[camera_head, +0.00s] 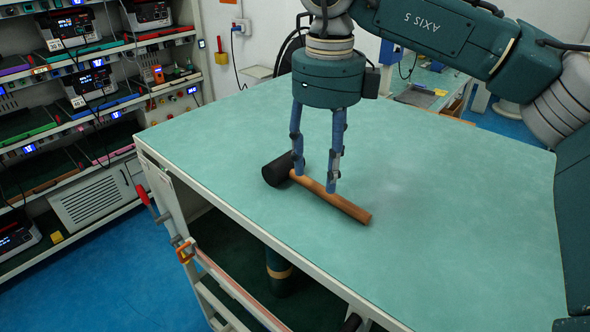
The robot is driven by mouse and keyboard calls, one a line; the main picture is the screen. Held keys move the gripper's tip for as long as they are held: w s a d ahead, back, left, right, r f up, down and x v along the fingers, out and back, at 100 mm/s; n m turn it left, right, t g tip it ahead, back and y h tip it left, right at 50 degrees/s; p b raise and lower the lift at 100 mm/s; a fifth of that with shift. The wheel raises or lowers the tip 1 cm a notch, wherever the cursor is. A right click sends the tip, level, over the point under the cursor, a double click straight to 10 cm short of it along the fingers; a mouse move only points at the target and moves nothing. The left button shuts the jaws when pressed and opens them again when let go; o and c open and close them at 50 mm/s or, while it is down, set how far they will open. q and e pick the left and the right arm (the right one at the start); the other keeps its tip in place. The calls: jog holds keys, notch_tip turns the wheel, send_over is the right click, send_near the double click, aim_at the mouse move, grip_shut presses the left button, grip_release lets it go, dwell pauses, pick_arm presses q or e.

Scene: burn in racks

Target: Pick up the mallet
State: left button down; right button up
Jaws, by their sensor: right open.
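The mallet lies on the green table top near its left edge. Its black head (278,169) is at the left and its brown wooden handle (345,203) points down to the right. My right gripper (315,185) points straight down over the handle, close to the head. Its two blue fingers are apart, and the fingertips are at about the height of the handle. I cannot tell whether either finger touches it. My left gripper is not in view.
The green table top (450,230) is otherwise clear around the mallet. A red-handled clamp (146,198) is on the table's left side. Racks with devices and trays (110,100) stand at the left. A grey tray (418,97) lies on another surface behind.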

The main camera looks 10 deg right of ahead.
aim_at(321, 189)
jog(key=f+p, duration=0.2)
jog(key=f, duration=0.2)
jog(key=shift+w+d+f+p, duration=0.15)
jog(key=shift+w+f+p, duration=0.05)
jog(key=shift+w+p, duration=0.2)
jog(key=shift+s+f, duration=0.15)
jog(key=shift+f, duration=0.4)
jog(key=c, duration=1.2)
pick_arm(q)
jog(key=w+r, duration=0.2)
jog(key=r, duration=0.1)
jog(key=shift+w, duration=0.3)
pick_arm(e)
grip_shut()
